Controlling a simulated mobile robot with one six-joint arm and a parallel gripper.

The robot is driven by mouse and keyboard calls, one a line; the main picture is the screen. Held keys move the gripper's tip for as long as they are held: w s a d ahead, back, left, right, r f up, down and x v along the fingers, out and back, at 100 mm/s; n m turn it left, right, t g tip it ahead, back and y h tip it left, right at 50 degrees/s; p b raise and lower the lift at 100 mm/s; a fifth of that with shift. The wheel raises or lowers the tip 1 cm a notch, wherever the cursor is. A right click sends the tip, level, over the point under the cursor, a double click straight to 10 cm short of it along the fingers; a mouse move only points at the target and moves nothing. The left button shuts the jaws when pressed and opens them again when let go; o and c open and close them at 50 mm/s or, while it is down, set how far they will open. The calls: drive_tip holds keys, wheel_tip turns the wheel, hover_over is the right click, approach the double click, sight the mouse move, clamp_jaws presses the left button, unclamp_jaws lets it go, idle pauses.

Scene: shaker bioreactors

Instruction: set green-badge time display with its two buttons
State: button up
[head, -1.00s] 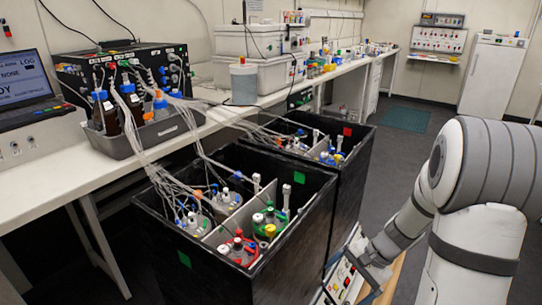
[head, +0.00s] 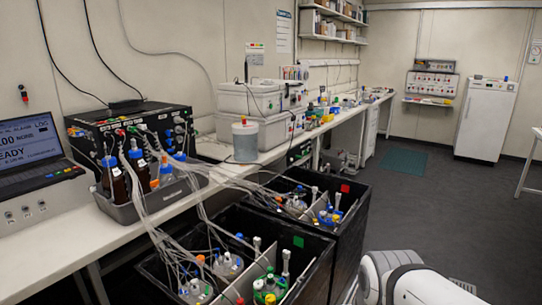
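The nearer black shaker box carries a green badge (head: 298,242) on its inner far wall. Several clear vessels with tubes and coloured caps, such as a green-topped one (head: 268,288), stand inside it. The box's lower part is cut off by the bottom edge of the picture. Its time display and two buttons are not in view. My gripper is out of view; only a white and grey link of my arm shows at the bottom, right of the boxes.
A second black box with a red badge (head: 345,188) stands behind the green-badge box. A long white bench (head: 60,232) runs along the left wall with a laptop (head: 30,150), a grey bottle tray (head: 150,205) and storage bins. Grey floor (head: 450,215) is open on the right.

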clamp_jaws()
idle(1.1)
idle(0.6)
